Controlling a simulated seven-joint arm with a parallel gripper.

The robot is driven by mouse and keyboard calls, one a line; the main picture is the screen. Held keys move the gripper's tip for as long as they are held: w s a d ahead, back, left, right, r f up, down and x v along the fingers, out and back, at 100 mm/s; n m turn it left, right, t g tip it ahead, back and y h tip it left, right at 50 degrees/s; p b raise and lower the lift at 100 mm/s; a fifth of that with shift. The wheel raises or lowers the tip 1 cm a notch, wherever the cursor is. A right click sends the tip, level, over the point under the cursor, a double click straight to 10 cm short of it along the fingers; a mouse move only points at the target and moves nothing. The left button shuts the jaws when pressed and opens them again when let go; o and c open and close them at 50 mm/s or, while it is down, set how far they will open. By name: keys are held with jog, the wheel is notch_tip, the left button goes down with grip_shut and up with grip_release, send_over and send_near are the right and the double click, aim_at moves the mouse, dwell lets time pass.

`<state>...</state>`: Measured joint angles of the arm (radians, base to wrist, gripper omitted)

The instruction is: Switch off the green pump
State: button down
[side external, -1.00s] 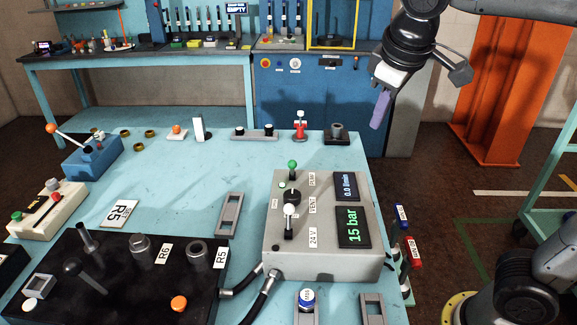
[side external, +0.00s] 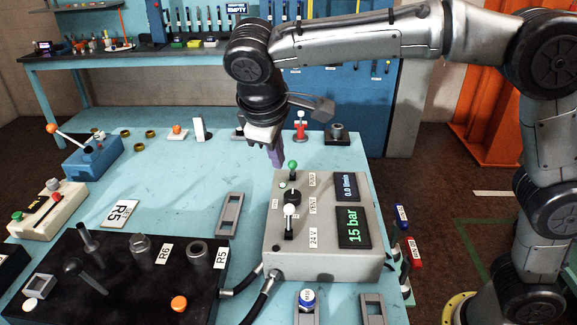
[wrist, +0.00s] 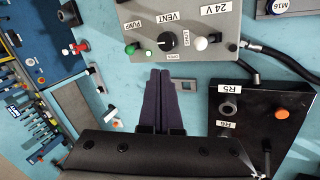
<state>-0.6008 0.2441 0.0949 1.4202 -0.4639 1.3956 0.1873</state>
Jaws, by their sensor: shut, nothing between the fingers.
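The green pump switch (side external: 292,165) is a green-knobbed lever at the far end of a grey control box (side external: 262,268). In the wrist view the green knob (wrist: 131,50) sits beside the PUMP label, above and left of the fingertips. My gripper (side external: 278,164) points down just left of the green knob in the side view, with its purple fingers together and nothing between them. It also shows in the wrist view (wrist: 160,72). The fingers look close to the knob, but I cannot tell if they touch it. The box displays read 15 bar and 0.0 l/min.
The box also carries a black VENT knob (wrist: 167,41) and a white-knobbed 24 V lever (side external: 289,210). A black hose block (side external: 120,285) stands at front left. A red valve (side external: 300,128) and a dark fitting (side external: 337,133) stand behind the box.

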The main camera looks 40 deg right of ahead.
aim_at(285, 194)
jog(key=shift+f, duration=0.1)
jog(key=x, duration=0.9)
jog(key=shift+d+f, duration=0.25)
jog(key=shift+f, duration=0.05)
jog(key=shift+w+d+r, duration=0.15)
jog(key=shift+w+d, duration=0.6)
jog(key=shift+d, duration=0.25)
jog(key=shift+w+d+r, duration=0.2)
jog(key=shift+w+d, duration=0.25)
jog(key=shift+d, duration=0.2)
